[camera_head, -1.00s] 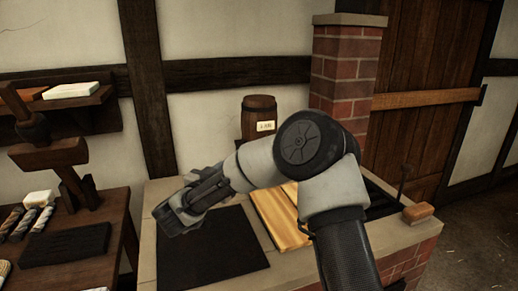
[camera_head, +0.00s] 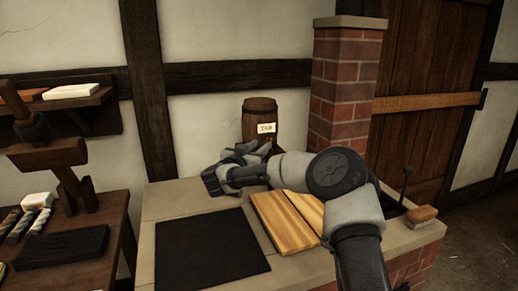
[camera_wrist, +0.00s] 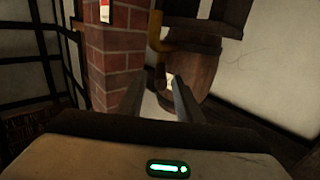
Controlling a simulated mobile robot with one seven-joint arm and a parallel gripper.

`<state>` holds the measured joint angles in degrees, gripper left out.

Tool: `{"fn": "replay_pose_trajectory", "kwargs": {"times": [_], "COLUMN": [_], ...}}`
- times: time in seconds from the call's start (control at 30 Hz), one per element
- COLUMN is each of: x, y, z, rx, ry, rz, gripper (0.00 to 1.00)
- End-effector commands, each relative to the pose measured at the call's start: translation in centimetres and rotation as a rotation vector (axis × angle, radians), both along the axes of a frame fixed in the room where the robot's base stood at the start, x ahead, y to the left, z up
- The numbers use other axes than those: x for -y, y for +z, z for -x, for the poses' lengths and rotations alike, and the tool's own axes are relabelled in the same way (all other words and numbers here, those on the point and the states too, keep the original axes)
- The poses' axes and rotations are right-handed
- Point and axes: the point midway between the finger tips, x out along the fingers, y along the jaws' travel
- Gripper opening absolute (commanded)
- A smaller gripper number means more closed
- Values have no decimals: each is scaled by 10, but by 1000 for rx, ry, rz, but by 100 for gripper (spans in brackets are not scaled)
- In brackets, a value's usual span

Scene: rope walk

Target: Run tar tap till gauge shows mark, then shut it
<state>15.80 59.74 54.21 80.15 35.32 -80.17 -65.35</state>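A wooden barrel (camera_head: 261,119) with a white TAR label (camera_head: 267,128) stands at the back, beside the brick pillar. It also shows in the wrist view (camera_wrist: 194,72), where a curved brass-coloured tap (camera_wrist: 167,45) sits by it. My gripper (camera_head: 249,153) is just in front of and below the barrel in the head view, and hides its lower part. In the wrist view my gripper (camera_wrist: 157,77) has its two fingers apart, with nothing seen between them, pointing toward the barrel near the tap. A small white and red plate (camera_wrist: 104,11) is at the top; I cannot tell whether it is the gauge.
The brick pillar (camera_head: 342,85) rises right of the barrel. A black mat (camera_head: 211,250) and wooden boards (camera_head: 287,219) lie on the stone-topped bench. A brush-like block (camera_head: 421,214) is at its right corner. A workbench with rope pieces (camera_head: 27,222) stands left.

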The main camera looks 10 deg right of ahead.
Motion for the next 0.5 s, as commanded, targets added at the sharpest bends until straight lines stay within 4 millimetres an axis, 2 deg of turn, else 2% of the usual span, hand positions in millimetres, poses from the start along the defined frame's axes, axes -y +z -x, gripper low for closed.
{"fn": "replay_pose_trajectory", "kwargs": {"times": [0.27, 0.43, 0.5], "x": [1, 1, 1], "y": [1, 0, 0], "z": [-1, -1, -1], "rx": [1, 1, 1], "ry": [0, 0, 0], "rz": [0, 0, 0], "gripper": [30, 2, 0]}}
